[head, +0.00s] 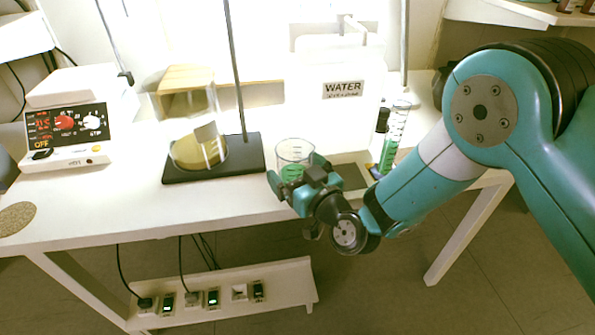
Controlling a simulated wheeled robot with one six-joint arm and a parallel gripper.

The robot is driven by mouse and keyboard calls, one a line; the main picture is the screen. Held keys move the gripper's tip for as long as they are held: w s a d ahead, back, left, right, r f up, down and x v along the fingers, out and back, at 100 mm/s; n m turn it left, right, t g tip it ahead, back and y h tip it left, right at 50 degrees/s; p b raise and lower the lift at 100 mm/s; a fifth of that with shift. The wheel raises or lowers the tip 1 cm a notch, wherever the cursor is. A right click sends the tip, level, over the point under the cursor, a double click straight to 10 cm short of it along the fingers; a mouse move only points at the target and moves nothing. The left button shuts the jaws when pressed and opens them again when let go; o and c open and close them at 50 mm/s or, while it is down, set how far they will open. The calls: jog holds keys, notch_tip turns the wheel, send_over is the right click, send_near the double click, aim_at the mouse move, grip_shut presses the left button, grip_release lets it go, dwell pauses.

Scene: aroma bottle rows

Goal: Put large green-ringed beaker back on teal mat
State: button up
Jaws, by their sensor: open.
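A clear beaker (294,151) with green low inside it stands upright near the front of the white table, in the middle of the head view. My gripper (295,172) is at the beaker, with one finger to its lower left and the other at its right side. The jaws are open, and the fingers hide part of the beaker's lower half. I cannot tell whether they touch the glass. A dark grey-green flat square (352,177) lies just right of my gripper, partly hidden by my arm. I see no clearly teal mat; what lies under the beaker is hidden.
A stand with a dark base (240,158) holds a flask (200,150) left of the beaker. A graduated cylinder (395,135) with green liquid stands to the right, close to my arm. A hotplate device (68,125) and a round tan mat (16,218) are at the left.

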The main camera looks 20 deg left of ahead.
jog(key=shift+r, duration=0.2)
jog(key=shift+s+d+f, duration=0.1)
jog(key=shift+f, duration=0.1)
jog(key=b+v, duration=1.1)
jog(key=b, duration=0.5)
jog(key=shift+s+d+r, duration=0.15)
jog(key=shift+s+d, duration=0.05)
jog(key=shift+d, duration=0.15)
